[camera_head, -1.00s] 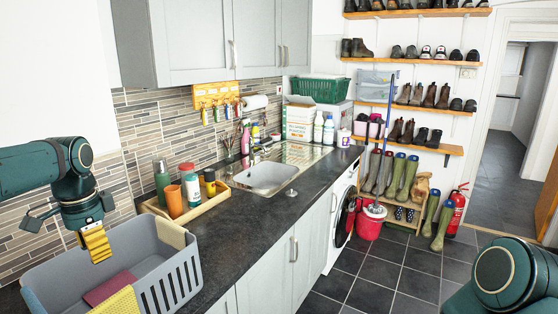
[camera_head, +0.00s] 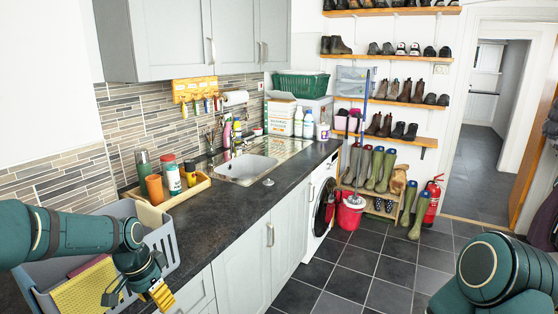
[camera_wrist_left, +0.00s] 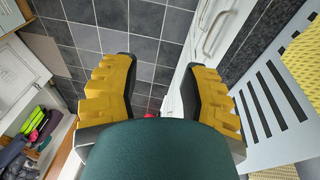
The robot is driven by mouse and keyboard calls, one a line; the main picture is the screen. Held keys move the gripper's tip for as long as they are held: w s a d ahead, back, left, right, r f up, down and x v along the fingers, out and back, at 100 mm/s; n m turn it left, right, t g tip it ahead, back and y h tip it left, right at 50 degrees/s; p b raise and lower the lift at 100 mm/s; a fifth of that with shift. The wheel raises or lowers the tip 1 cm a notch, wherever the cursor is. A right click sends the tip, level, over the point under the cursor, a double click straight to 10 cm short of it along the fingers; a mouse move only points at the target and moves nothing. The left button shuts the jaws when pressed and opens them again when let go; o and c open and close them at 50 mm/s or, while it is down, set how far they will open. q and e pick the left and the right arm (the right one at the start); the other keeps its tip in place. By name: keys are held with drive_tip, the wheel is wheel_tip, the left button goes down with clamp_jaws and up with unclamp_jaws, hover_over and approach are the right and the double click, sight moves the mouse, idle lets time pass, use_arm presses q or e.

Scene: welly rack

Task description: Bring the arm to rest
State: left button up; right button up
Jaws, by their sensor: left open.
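My left gripper (camera_head: 161,294) hangs low in the head view, in front of the right side of the grey slotted crate (camera_head: 163,249). It is open and empty. In the left wrist view its two yellow fingers stand wide apart (camera_wrist_left: 160,88), with dark floor tiles and a pale cabinet front beyond them. My left forearm crosses in front of the crate and hides part of it. The crate's slotted wall also shows in the left wrist view (camera_wrist_left: 262,92), right of the fingers and apart from them. My right gripper is not in view; only part of that arm shows.
The crate stands on the dark worktop (camera_head: 215,220) with a yellow cloth (camera_head: 85,289) inside. A wooden tray (camera_head: 197,187) with bottles sits behind it, then the sink (camera_head: 246,168). A red bucket (camera_head: 350,214) stands on the floor by the boot rack. The tiled floor is largely clear.

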use_arm(q)
drive_tip(key=s+d+f+n+h, duration=0.1)
drive_tip(key=s+d+f, duration=0.1)
drive_tip(key=d+f, duration=0.35)
drive_tip(key=s+d+f+n+b, duration=0.1)
drive_tip(key=s+d+f, duration=0.25)
drive_tip(key=f, duration=0.35)
drive_tip(key=s+d+f+n+h, duration=0.1)
drive_tip(key=d+f, duration=0.5)
drive_tip(key=s+d+f+n, duration=0.2)
drive_tip(key=s+f, duration=0.1)
drive_tip(key=s, duration=0.2)
drive_tip(key=s+d+f+n+t+b, duration=0.1)
drive_tip(key=s+d+f+n, duration=0.1)
drive_tip(key=s, duration=0.4)
wheel_tip(320, 180, down, 2)
drive_tip(key=shift+d+f, duration=0.25)
drive_tip(key=shift+d, duration=0.55)
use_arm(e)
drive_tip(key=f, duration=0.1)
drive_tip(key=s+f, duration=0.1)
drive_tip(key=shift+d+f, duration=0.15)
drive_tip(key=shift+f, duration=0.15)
use_arm(q)
drive_tip(key=shift+a, duration=0.1)
